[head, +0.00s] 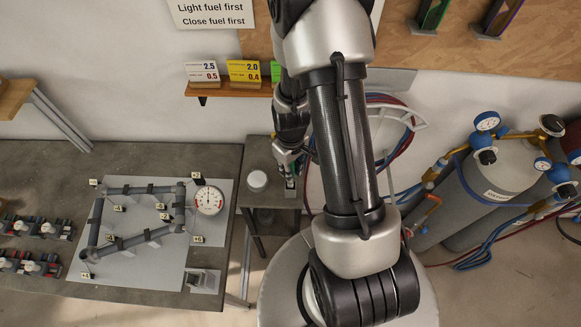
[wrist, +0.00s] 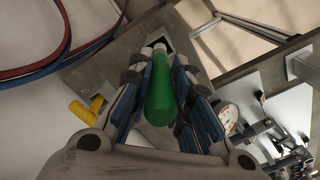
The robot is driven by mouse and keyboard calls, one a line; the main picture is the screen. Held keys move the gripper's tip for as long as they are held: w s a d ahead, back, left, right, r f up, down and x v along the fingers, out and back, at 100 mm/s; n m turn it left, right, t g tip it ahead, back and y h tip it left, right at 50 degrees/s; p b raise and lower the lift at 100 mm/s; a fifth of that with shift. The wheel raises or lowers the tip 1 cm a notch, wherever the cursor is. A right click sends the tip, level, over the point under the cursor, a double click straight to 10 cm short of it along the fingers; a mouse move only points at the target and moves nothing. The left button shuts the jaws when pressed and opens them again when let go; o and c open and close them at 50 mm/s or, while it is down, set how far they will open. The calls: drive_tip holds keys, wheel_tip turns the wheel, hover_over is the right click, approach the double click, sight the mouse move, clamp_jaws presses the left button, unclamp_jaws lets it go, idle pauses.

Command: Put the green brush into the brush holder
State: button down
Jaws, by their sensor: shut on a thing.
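The green brush (wrist: 159,95) is between the fingers of my gripper (wrist: 163,72), which is shut on it. Its pale tip points away from the wrist camera, toward a dark square opening with a light rim, which looks like the brush holder (wrist: 204,27). I cannot tell whether the tip is inside the opening or above it. In the head view my gripper (head: 288,163) is low over the right side of a small side table (head: 262,153). The brush and the holder are mostly hidden or too small there.
A larger workbench (head: 150,283) on the left carries a pipe frame (head: 133,240) and a gauge (head: 208,200). Gas cylinders (head: 500,175) and hoses (head: 395,120) are on the right.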

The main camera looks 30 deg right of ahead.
drive_tip(key=shift+f+b, duration=1.7)
drive_tip(key=shift+f, duration=0.4)
drive_tip(key=shift+f+b, duration=0.55)
drive_tip(key=shift+f, duration=0.05)
drive_tip(key=c, duration=1.4)
unclamp_jaws()
drive_tip(key=shift+r, duration=0.15)
wheel_tip(320, 180, up, 12)
drive_tip(key=shift+f, duration=0.1)
